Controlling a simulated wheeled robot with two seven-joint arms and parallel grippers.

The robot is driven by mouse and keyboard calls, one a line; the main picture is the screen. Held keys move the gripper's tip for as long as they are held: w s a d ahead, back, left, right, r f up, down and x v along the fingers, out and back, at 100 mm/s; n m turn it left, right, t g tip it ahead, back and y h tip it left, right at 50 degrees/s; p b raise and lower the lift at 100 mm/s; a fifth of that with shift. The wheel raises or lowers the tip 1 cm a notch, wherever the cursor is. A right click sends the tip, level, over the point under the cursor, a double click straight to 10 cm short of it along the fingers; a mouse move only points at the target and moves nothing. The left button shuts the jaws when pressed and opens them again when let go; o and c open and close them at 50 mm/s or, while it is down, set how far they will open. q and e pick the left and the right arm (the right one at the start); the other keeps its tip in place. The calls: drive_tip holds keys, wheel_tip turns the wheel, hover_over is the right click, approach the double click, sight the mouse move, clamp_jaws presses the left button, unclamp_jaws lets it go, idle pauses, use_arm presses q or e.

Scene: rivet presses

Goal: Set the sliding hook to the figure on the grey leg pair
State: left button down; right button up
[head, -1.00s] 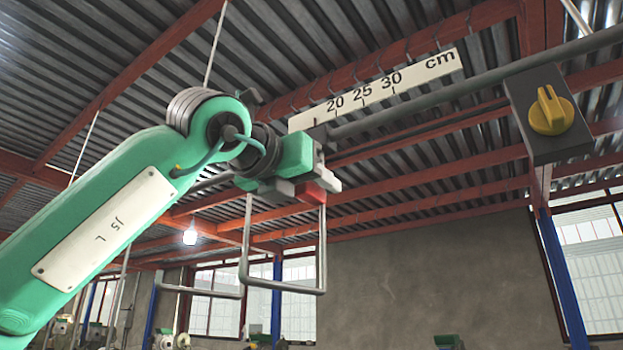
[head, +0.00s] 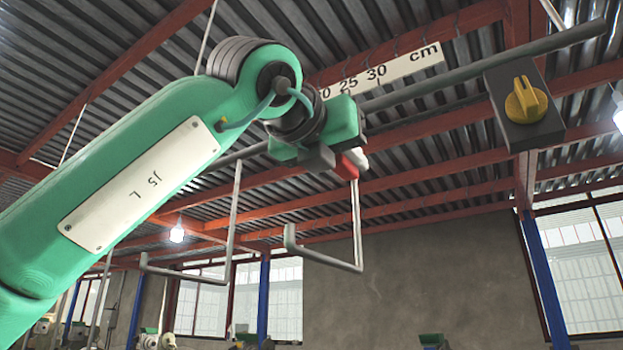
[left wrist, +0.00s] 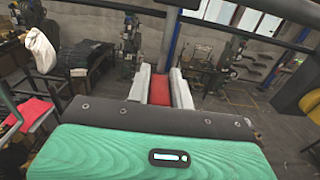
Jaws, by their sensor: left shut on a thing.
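A grey bar (head: 480,67) carries the sliding hook (head: 357,222), a grey J-shaped rod with a red grip block (head: 347,169). My left gripper (head: 341,161) is shut on that red block. In the left wrist view the red block (left wrist: 160,92) sits between the two pale fingers. A white scale (head: 405,68) above the bar shows 25, 30 and cm; the figure left of 25 is partly hidden by my arm. The hook's mark against the scale is hidden. No grey leg pair with a figure is recognisable. My right gripper is not in view.
A second grey hook (head: 232,215) hangs left of the sliding one, with a gap between them. A dark box with a yellow knob (head: 526,100) is at the right by the bar. Red roof beams and a grey wall (head: 430,270) lie behind.

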use_arm(q)
drive_tip(key=shift+s+d+r, duration=0.1)
drive_tip(key=shift+s+d, duration=0.2)
drive_tip(key=shift+d, duration=0.1)
drive_tip(key=c, duration=1.2)
unclamp_jaws()
drive_tip(key=shift+c, duration=0.2)
drive_tip(key=shift+s, duration=0.1)
drive_tip(key=shift+s+a+b, duration=0.2)
drive_tip(key=shift+a+b, duration=0.05)
drive_tip(key=shift+b, duration=0.05)
drive_tip(key=b+v, duration=0.5)
drive_tip(key=v, duration=0.8)
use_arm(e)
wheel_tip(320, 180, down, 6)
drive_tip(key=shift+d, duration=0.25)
use_arm(q)
drive_tip(key=shift+s, duration=0.1)
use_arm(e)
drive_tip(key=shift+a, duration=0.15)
